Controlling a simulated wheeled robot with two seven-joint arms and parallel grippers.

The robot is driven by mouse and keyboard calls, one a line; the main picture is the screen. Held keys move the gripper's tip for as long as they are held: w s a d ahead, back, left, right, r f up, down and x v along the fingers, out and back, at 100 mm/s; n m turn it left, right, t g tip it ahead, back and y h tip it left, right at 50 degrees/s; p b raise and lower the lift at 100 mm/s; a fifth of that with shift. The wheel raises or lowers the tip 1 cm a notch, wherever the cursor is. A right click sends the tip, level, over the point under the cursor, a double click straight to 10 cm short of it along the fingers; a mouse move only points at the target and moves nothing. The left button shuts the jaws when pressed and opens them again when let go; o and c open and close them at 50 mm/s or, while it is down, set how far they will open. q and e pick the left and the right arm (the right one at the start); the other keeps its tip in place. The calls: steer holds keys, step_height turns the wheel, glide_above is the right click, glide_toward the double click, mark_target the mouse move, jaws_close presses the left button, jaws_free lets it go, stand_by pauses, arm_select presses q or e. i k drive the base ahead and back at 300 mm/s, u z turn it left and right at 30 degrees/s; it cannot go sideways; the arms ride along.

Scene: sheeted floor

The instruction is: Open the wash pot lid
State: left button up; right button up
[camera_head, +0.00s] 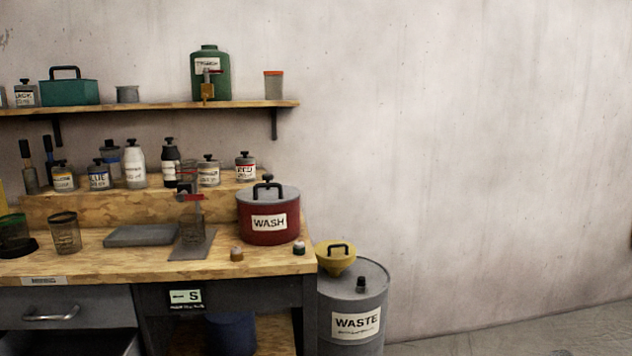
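The wash pot (284,229) is a dark red round pot with a white "WASH" label. It stands at the right end of the wooden workbench. Its grey lid (285,195) sits on top and looks closed, with a dark arched handle (268,186) on it. Neither of my grippers shows in the head view.
A grey waste drum (372,290) with a yellow funnel (336,257) stands right of the workbench (100,267). Bottles line the riser (90,207) behind.

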mark_target(268, 185)
steer(key=z, duration=0.1)
steer(key=i, duration=0.85)
steer(key=u, duration=0.85)
steer(key=i, duration=0.3)
steer(key=u, duration=0.25)
